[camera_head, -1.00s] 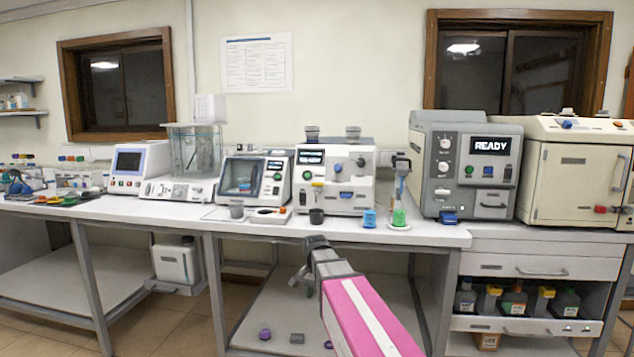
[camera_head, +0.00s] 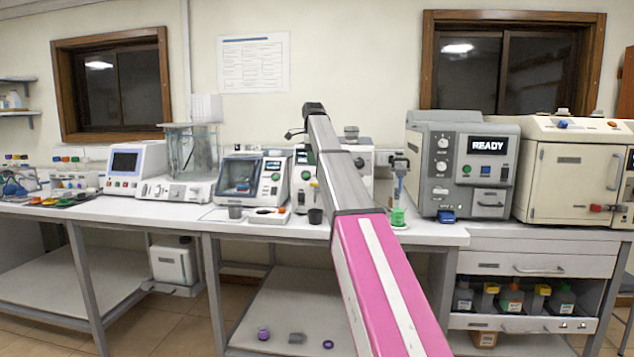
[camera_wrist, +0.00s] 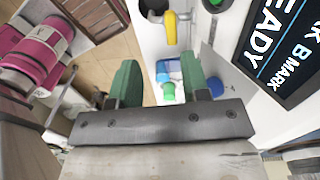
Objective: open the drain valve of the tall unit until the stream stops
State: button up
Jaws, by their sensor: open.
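The tall unit is probably the white instrument (camera_head: 302,190) behind my arm, with a dark display and a cup on top. My arm hides its middle in the head view. In the wrist view a yellow valve lever (camera_wrist: 171,27) sticks out from a white front, beyond my fingers. A lit text display (camera_wrist: 285,45) stands to its right. My gripper (camera_wrist: 160,78) is open, with its two green fingers apart and nothing held. A blue vessel (camera_wrist: 164,66) and a small green item (camera_wrist: 169,92) show between the fingers, farther off. I cannot make out a stream.
A grey unit reading READY (camera_head: 462,165) stands to the right. A small chamber instrument (camera_head: 250,178) and a dark cup (camera_head: 315,216) are to the left. A green-bottomed vessel (camera_head: 398,217) stands near the bench's front edge, right of my arm.

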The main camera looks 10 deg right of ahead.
aim_at(316, 184)
jog(key=f, duration=0.3)
jog(key=d+f, duration=0.1)
jog(key=f, duration=0.1)
jog(key=w+f, duration=0.1)
jog(key=f, duration=0.2)
jog(key=shift+d+f, duration=0.15)
jog(key=shift+f, duration=0.2)
grip_shut()
